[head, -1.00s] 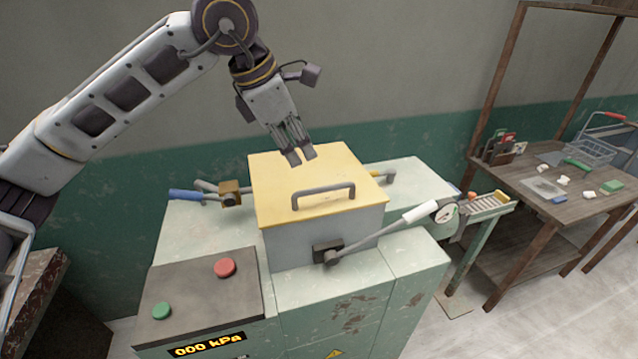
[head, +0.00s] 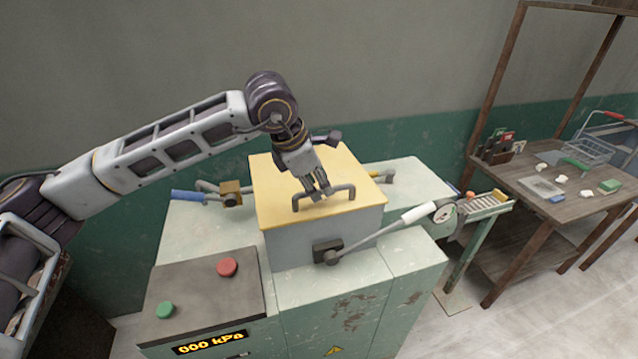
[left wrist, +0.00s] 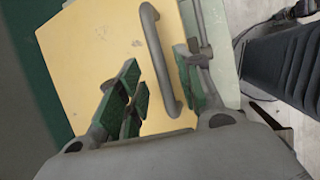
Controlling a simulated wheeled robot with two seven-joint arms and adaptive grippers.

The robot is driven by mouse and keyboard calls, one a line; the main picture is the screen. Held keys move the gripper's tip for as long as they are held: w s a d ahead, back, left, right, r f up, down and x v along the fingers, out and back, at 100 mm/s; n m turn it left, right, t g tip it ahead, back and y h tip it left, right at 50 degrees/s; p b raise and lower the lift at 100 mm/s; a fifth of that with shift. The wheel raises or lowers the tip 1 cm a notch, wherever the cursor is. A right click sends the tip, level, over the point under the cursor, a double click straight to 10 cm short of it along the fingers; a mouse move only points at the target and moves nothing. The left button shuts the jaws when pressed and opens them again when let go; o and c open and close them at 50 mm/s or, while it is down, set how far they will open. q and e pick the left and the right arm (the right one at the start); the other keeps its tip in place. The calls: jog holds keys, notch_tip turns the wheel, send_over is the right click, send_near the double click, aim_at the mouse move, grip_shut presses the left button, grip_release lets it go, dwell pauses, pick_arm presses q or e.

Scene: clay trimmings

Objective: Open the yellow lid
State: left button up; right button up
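The yellow lid (head: 273,185) lies shut and flat on top of a grey box on the green machine. Its grey bar handle (head: 340,192) stands up near the lid's front edge. My left gripper (head: 319,196) points down at the handle from above and behind. In the left wrist view the fingers of the left gripper (left wrist: 160,92) are apart, with the handle (left wrist: 160,60) running between them, nearer the right finger; they do not appear closed on it. The yellow lid also fills the middle of that view (left wrist: 90,60). My right gripper is not in view.
A white-gripped lever (head: 380,235) sits on the box's front right. A blue-handled lever (head: 188,196) is on the left. A panel with red (head: 228,267) and green (head: 165,310) buttons is at the front. A wooden table (head: 570,205) with small items stands right.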

pick_arm(q)
jog(key=shift+x, duration=0.75)
grip_shut()
